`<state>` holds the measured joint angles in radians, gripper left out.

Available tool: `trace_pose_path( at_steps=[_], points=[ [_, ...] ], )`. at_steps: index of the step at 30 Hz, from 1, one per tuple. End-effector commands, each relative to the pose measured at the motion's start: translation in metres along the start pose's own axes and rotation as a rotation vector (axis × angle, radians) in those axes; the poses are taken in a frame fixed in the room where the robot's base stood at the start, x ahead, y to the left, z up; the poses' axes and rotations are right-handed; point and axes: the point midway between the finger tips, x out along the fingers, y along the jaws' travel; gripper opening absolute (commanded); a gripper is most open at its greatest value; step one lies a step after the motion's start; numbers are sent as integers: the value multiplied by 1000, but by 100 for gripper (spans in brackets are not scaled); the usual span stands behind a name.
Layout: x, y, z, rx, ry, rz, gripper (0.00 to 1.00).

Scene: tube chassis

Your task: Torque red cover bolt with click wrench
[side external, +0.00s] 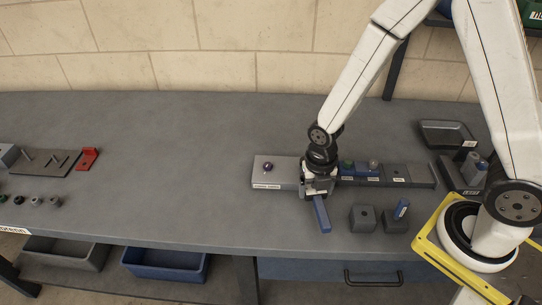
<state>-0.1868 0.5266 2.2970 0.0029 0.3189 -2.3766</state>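My gripper (318,186) points down at the right end of a light grey labelled block (270,180). A blue bar (321,214) sticks out from under it toward the front edge; I cannot tell whether the fingers hold it or whether it is the click wrench. A red angled part (87,158) stands at the far left beside a dark plate (45,162), well away from my gripper. I cannot make out a bolt on the red part. The fingertips are too small and hidden to read.
A row of labelled dark blocks (397,175) runs to the right. Two small dark blocks (362,217) stand in front. A dark tray (446,134) lies behind. The bench between the red part and the row is clear.

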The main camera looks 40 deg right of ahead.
Motion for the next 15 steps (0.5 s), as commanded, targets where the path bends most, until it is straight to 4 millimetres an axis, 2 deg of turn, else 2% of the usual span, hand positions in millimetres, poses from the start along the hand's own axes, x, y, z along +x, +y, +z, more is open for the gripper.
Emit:
trace_pose_path(
  at_steps=[15],
  points=[
    [-5,0,0,0,-1,1,100]
  ],
)
